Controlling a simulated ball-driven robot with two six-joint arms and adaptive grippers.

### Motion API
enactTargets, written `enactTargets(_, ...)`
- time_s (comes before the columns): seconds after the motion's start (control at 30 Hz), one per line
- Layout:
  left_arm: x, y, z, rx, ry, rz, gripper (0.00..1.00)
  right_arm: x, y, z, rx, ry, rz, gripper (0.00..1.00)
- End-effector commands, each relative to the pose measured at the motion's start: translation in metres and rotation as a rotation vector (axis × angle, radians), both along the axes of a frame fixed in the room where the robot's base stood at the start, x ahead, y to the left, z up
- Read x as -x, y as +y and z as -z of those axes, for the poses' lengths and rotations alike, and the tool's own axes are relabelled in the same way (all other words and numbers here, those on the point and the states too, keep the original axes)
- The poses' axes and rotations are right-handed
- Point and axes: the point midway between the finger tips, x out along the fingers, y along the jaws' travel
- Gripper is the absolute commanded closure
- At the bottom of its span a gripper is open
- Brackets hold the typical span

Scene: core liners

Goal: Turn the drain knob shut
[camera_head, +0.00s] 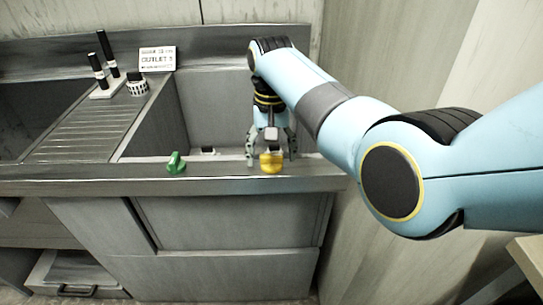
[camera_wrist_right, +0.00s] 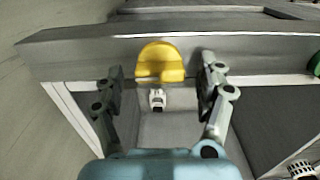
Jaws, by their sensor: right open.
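A yellow knob (camera_head: 271,162) sits on the front ledge of the sink at the right; it also shows in the right wrist view (camera_wrist_right: 160,62). A green knob (camera_head: 176,163) sits on the same ledge to its left; only its edge shows in the right wrist view (camera_wrist_right: 315,64). Neither knob carries a label that I can read as drain. My right gripper (camera_head: 271,153) points down over the yellow knob. Its fingers are open, one on each side of the knob, with gaps visible in the right wrist view (camera_wrist_right: 160,68). My left gripper is not in view.
The sink basin (camera_head: 215,105) lies behind the knobs. A ribbed drainboard (camera_head: 85,135) holds dark bottles on a white stand (camera_head: 107,88) and a dark-and-white round container (camera_head: 137,84). A white sign (camera_head: 157,59) reading "OUTLET" stands at the back. The ledge between the knobs is clear.

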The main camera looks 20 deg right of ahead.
Motion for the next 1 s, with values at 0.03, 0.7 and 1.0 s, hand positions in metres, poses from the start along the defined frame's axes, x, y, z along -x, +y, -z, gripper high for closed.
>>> enactTargets(0.03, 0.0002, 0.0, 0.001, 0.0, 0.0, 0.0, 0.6, 0.0003, -0.0002, 0.0054, 0.001, 0.001, 0.0, 0.27)
enactTargets(0.7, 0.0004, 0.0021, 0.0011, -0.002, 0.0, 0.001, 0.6, 0.0001, -0.0005, 0.0128, 0.0, -0.001, 0.001, 0.64)
enactTargets(1.0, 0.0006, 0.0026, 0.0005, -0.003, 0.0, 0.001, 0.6, 0.0, -0.0004, 0.0125, 0.0, -0.001, 0.005, 0.83)
